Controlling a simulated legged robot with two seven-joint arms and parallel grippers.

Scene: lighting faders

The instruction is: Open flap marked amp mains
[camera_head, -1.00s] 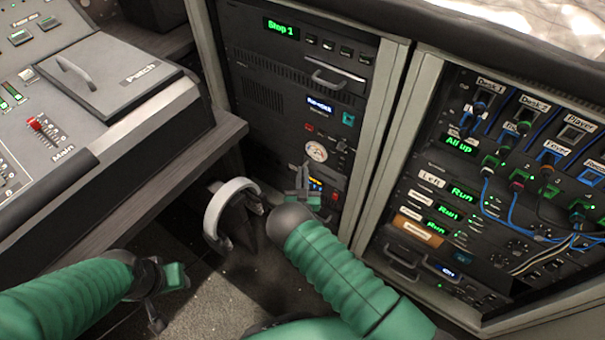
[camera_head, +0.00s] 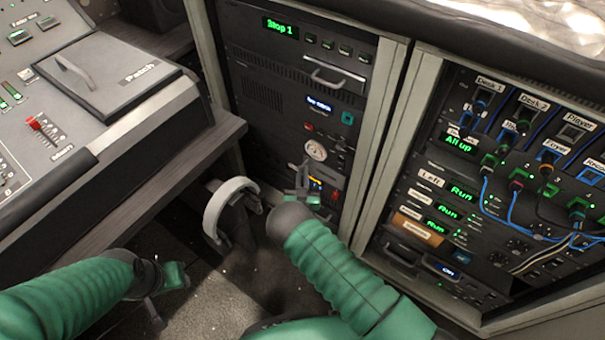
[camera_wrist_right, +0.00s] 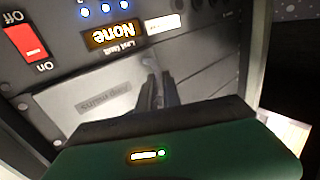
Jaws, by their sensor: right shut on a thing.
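The flap marked amp mains (camera_wrist_right: 95,88) is a light grey panel in the right wrist view, where its label (camera_wrist_right: 103,104) reads upside down. My right gripper (camera_wrist_right: 157,88) reaches over the flap, its dark fingers shut on a small handle at the flap's edge. In the head view my right gripper (camera_head: 303,182) is at the lower part of the left rack, and it and its arm hide most of the flap. The flap looks closed. My left gripper (camera_head: 165,280) is low at the left, away from the rack, and its finger gap is unclear.
A red On/Off switch (camera_wrist_right: 25,37) and a lit "None" display (camera_wrist_right: 110,35) adjoin the flap. A white ring-shaped object (camera_head: 225,205) stands left of my right arm. The desk (camera_head: 150,180) is at left; a rack with patch cables (camera_head: 515,210) is at right.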

